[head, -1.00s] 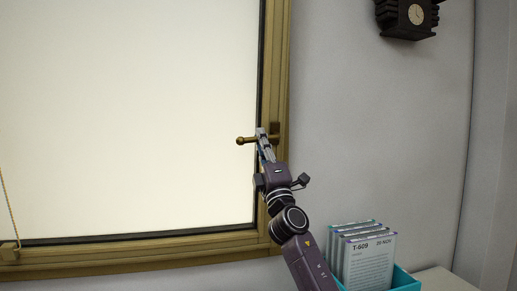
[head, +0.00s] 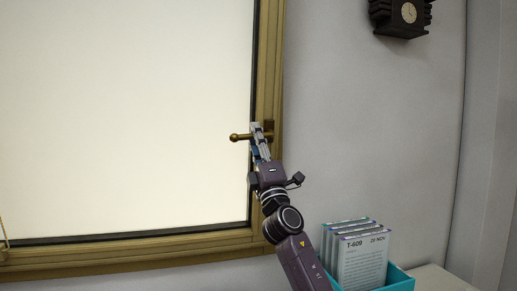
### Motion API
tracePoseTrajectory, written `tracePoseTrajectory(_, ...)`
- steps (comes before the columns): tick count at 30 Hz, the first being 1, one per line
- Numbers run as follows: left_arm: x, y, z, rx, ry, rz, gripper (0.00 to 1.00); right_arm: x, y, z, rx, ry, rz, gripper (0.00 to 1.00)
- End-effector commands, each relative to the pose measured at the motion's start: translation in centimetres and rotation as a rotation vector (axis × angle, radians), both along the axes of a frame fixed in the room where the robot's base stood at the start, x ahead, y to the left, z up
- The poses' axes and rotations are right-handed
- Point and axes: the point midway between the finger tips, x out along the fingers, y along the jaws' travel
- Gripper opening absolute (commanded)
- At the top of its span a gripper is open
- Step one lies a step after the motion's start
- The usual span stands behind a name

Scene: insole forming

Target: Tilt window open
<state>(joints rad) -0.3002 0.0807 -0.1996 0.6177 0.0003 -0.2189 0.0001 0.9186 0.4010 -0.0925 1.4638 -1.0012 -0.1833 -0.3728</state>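The window (head: 125,115) fills the left of the head view, with a bright pane in a brass-coloured frame (head: 150,253). It looks closed, its sash flush with the frame. The brass handle (head: 238,137) is on the right side of the frame. Its lever lies level, with the knob end pointing left over the pane. My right gripper (head: 259,134) reaches up from below, its fingers at the lever near the pivot. The fingers cover part of the lever, and I cannot tell whether they grip it. My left gripper is not in view.
A teal box (head: 401,279) holding several upright cards (head: 362,260) stands at the lower right, close to my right forearm. A pale surface (head: 440,280) lies beside it. A dark clock (head: 404,15) hangs on the wall at the upper right.

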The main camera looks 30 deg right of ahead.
Motion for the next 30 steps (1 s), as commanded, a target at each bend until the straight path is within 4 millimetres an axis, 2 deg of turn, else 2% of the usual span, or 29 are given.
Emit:
tracePoseTrajectory(5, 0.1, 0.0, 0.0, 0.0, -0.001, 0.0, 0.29, -1.7, 0.3, -1.8, -0.002, 0.003, 0.0, 0.29)
tracePoseTrajectory(12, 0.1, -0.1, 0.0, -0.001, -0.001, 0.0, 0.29, -5.1, 1.0, -5.2, 0.0, 0.004, 0.002, 0.29)
tracePoseTrajectory(18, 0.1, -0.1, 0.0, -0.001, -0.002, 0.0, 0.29, -7.3, 1.4, -7.1, 0.001, 0.003, 0.0, 0.29)
tracePoseTrajectory(24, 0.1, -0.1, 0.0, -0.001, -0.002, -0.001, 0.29, -8.3, 1.6, -7.9, 0.001, 0.001, 0.001, 0.29)
tracePoseTrajectory(30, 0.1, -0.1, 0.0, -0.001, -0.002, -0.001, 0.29, -8.4, 1.6, -7.9, 0.0, 0.001, 0.0, 0.29)
